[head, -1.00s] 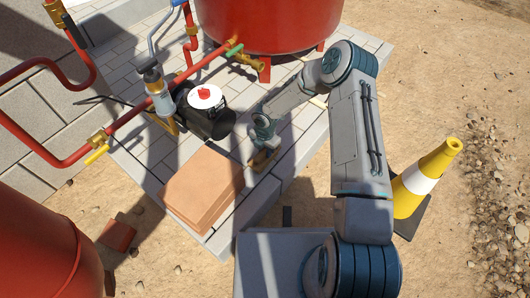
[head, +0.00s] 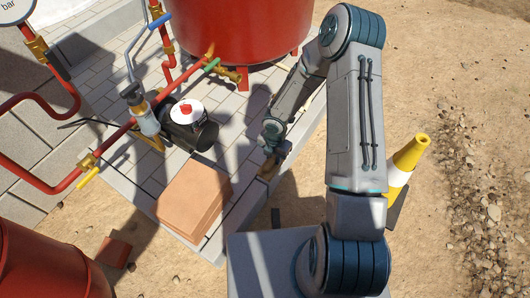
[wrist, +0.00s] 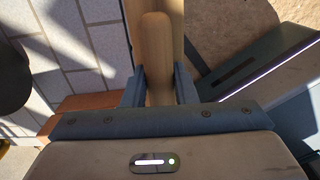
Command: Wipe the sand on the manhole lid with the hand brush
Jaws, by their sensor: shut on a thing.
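My gripper (wrist: 160,88) is shut on the wooden handle of the hand brush (wrist: 156,45). I cannot tell whether the brush touches anything. I cannot make out a manhole lid or sand on one.
Stacked terracotta tiles (head: 193,196) lie on the grey paving (head: 130,170). Behind are a black pump with a white top (head: 187,112), red pipes (head: 60,185) and a red tank (head: 240,35). A yellow and white cone (head: 405,160) stands on the right. Open sandy ground (head: 440,90) lies beyond.

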